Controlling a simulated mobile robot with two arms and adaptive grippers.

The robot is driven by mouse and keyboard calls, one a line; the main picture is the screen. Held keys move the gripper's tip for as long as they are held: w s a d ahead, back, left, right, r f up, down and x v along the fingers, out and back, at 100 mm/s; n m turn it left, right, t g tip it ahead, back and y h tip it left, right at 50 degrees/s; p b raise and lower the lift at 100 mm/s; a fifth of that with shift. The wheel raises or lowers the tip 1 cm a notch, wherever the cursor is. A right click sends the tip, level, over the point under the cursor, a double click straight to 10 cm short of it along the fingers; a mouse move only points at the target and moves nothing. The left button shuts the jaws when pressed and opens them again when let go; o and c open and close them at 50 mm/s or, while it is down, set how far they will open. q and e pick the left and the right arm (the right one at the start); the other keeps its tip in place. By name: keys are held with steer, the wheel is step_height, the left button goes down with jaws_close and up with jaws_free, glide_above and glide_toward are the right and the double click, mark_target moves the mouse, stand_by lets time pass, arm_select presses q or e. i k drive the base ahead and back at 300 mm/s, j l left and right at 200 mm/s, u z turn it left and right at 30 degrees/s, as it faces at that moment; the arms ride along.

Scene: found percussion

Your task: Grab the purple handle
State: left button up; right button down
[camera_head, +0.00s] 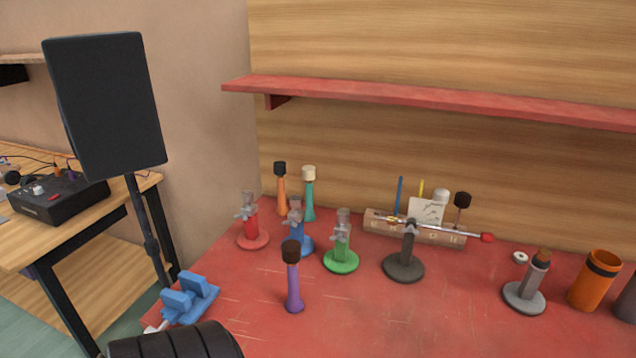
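The purple handle (294,288) stands upright on the red table (420,325), near its front left part. It is slim, with a flared foot and a dark brown, nearly black head (291,252) on top. Nothing touches it and its whole front shows.
Green (341,258), blue (300,243) and red (252,237) stands are behind it. Orange (282,197) and teal (309,203) handles stand farther back. Table right of the handle is clear.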

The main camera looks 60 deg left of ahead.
mark_target(294, 303)
steer(key=u, duration=1.95)
